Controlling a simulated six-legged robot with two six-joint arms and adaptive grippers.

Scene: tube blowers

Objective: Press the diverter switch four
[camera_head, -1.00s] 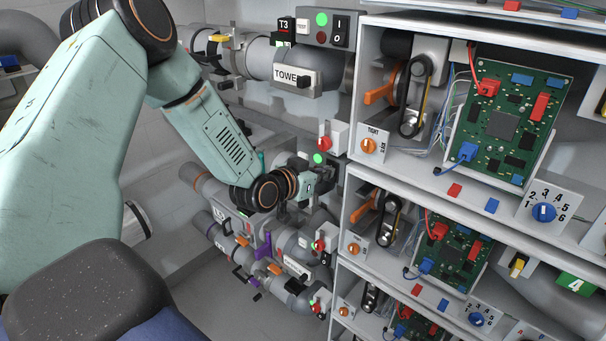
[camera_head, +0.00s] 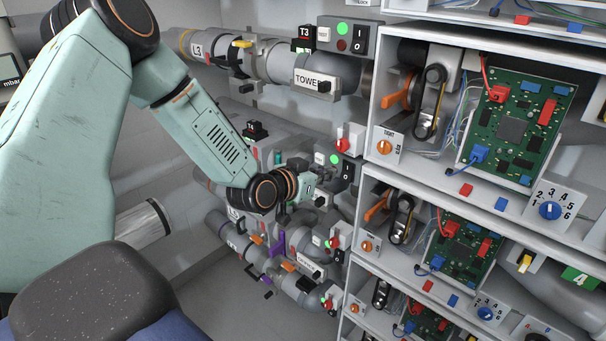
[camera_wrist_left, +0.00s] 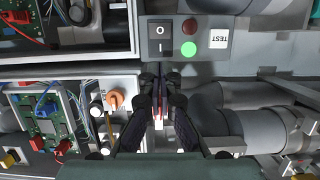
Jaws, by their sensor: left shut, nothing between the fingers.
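My left gripper (camera_head: 314,189) is in front of the pipe rows, left of the white cabinet. It also shows in the left wrist view (camera_wrist_left: 161,76), its dark fingers shut with nothing held. Ahead of the fingertips there is a grey box with a black rocker switch (camera_wrist_left: 160,39), a red lamp and a green lamp; contact cannot be told. A green plate marked 4 (camera_head: 578,279) is at the lower right of the head view, with a yellow toggle switch (camera_head: 525,261) to its left. I cannot tell which switch is the diverter switch four. My right gripper is not in view.
The white cabinet (camera_head: 375,110) holds circuit boards (camera_head: 513,130), belts and orange knobs. Pipes with valves run on the left; the upper one bears a TOWER label (camera_head: 308,80). A red knob on a white box (camera_head: 349,141) sits above my gripper.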

